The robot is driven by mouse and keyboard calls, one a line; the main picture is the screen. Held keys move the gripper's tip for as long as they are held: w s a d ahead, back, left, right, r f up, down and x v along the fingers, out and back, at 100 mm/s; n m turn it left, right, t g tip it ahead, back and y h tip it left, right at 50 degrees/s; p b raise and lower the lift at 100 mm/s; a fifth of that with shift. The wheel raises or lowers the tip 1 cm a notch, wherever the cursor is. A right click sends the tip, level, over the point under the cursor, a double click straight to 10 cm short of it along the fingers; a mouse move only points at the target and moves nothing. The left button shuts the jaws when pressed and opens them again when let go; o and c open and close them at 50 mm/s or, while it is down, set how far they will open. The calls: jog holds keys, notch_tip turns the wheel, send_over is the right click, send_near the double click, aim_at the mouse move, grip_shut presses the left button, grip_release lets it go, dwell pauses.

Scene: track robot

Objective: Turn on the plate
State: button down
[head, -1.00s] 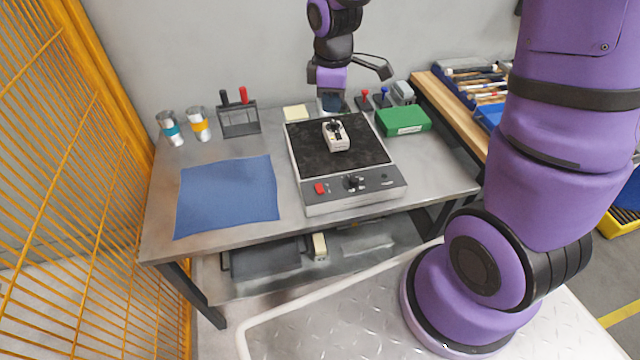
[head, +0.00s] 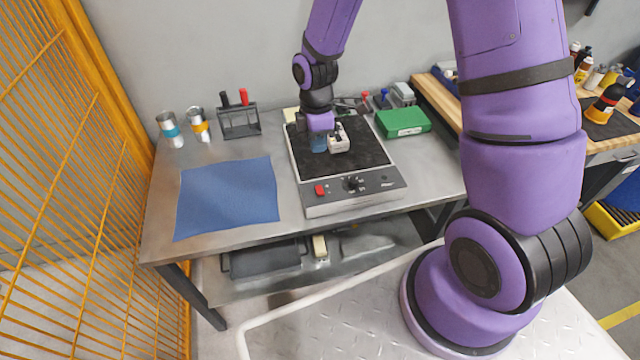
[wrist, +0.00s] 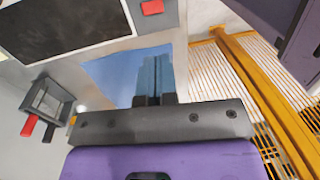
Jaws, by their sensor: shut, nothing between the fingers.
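The hot plate (head: 303,165) stands on the metal bench, with a black top and a grey front panel. The panel carries a red switch (head: 320,189) at left and a black knob (head: 353,182) near its middle. In the wrist view, the plate's dark top (wrist: 60,25) is at upper left and the red switch (wrist: 152,7) is at the top edge. A small light-grey device (head: 339,142) sits on the plate, partly behind my gripper.
A blue cloth (head: 228,200) lies left of the plate. Two cans (head: 170,130) and a dark holder (head: 239,121) stand behind it. A green box (head: 403,122) is right of the plate. A yellow mesh fence (head: 75,180) borders the left side.

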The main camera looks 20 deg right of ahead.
aim_at(319, 189)
jog(key=f, duration=0.4)
jog(key=s+f, duration=0.1)
jog(key=f, duration=0.9)
jog(key=shift+s+a, duration=0.1)
jog(key=shift+s, duration=0.25)
jog(key=shift+s+f, duration=0.1)
jog(key=shift+w+r, duration=0.25)
jog(key=shift+w, duration=0.55)
jog(key=shift+w+r, duration=0.1)
jog(key=shift+r, duration=0.45)
notch_tip(319, 189, up, 13)
jog(key=w, duration=0.1)
jog(key=shift+w+d, duration=0.25)
